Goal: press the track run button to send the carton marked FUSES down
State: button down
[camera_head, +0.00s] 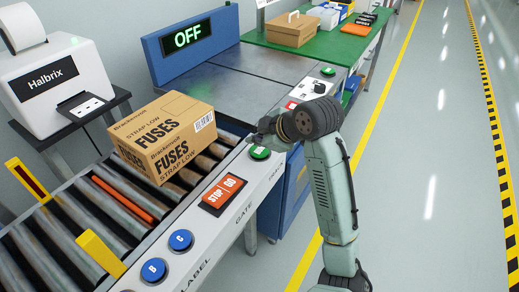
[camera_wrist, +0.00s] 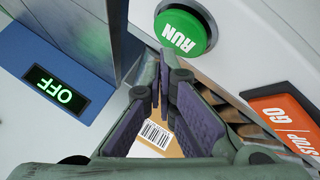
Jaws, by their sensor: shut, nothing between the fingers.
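The brown carton marked FUSES (camera_head: 163,132) sits on the roller track at left. Its barcode label (camera_wrist: 155,134) shows between my finger links in the wrist view. The green round button (camera_head: 260,153) is on the white control rail to the right of the carton. In the wrist view this button reads RUN (camera_wrist: 184,34). My gripper (camera_head: 258,140) is shut and empty, close to the green button. In the wrist view my fingertips (camera_wrist: 163,62) are just beside the button's edge; I cannot tell whether they touch it.
An orange STOP/GO switch (camera_head: 222,191) and blue buttons (camera_head: 181,240) sit nearer on the same rail. A blue panel with an OFF display (camera_head: 188,35) stands behind the carton. A Halbrix printer (camera_head: 55,80) is at left. The floor at right is clear.

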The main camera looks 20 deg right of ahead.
aim_at(258, 151)
dwell(0.6)
jog(key=shift+f+b, duration=0.45)
jog(key=shift+b, duration=0.05)
jog(key=shift+f+b, duration=0.45)
jog(key=shift+f, duration=0.1)
dwell(0.4)
jog(key=shift+r, duration=0.1)
jog(key=shift+r+p, duration=0.7)
jog(key=shift+r, duration=0.2)
jog(key=shift+r+p, duration=1.85)
jog(key=shift+r, duration=0.65)
